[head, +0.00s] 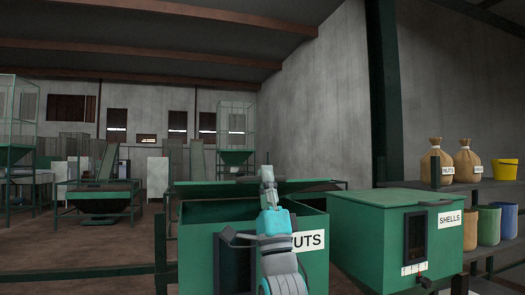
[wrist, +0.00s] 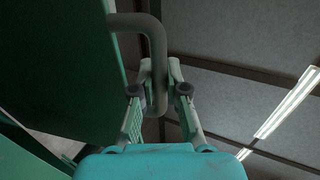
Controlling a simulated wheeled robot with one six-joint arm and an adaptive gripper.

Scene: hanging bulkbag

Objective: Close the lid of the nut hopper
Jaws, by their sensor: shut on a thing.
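The green nut hopper (head: 195,245) stands at front centre in the head view, with a white label (head: 310,240) partly hidden by my arm. In the wrist view a dark green panel (wrist: 55,60), which looks like the lid, fills the upper left. A bent grey handle (wrist: 155,45) stands out from it. My gripper (wrist: 160,90) is shut on this handle, one finger on each side. In the head view my gripper (head: 267,176) points up above the hopper.
A closed green shells hopper (head: 385,205) stands close on the right. Sacks (head: 437,160), a yellow bucket (head: 504,169) and bins sit on shelves farther right. A dark green rail (head: 80,277) crosses at lower left. Machinery (head: 103,200) stands behind, with open floor between.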

